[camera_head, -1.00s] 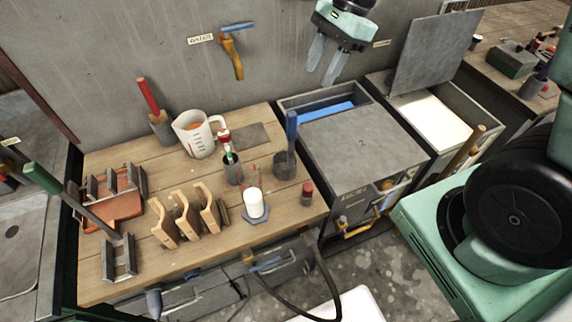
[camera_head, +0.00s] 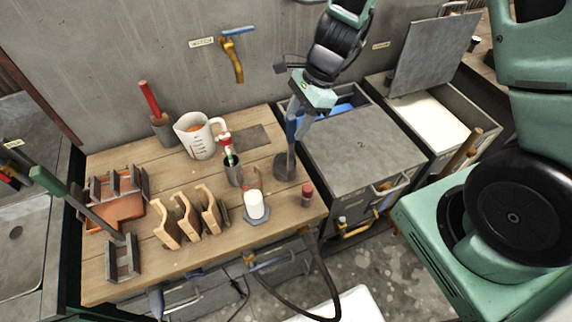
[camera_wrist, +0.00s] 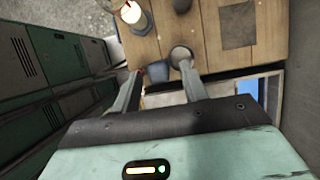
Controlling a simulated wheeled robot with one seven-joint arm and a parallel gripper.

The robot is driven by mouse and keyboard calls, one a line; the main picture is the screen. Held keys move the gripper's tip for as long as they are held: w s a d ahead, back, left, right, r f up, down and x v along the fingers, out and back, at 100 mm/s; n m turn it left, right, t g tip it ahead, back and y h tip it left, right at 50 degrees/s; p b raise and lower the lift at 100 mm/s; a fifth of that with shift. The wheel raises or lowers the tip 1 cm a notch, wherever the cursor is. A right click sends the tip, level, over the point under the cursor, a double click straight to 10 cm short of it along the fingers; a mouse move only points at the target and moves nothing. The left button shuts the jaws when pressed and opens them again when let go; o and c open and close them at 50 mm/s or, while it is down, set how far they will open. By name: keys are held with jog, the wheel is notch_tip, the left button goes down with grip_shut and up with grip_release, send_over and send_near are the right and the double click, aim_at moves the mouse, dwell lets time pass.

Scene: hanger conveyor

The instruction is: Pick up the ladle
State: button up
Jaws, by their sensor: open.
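The ladle (camera_head: 285,166) looks like a dark grey cup with an upright blue handle, standing on the wooden bench near its right end. My gripper (camera_head: 294,132) points down at the handle from above, its fingers at the height of the blue grip. In the wrist view, my gripper (camera_wrist: 160,74) has its two fingers apart, with the blue handle end (camera_wrist: 158,72) showing between them and the grey ladle cup (camera_wrist: 181,56) beyond. The fingers partly hide the handle in the head view; I cannot tell whether they touch it.
A white candle (camera_head: 256,205), a small red-topped jar (camera_head: 306,194), a dark cup with tools (camera_head: 233,173) and a measuring jug (camera_head: 196,137) stand close by. Wooden holders (camera_head: 187,218) are further left. A grey lidded box (camera_head: 358,146) stands right of the bench.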

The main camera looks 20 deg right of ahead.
aim_at(288, 135)
jog(key=x, duration=0.4)
jog(key=shift+w+a, duration=0.1)
jog(key=shift+a, duration=0.15)
jog(key=shift+c, duration=0.3)
grip_shut()
jog(key=shift+r, duration=0.15)
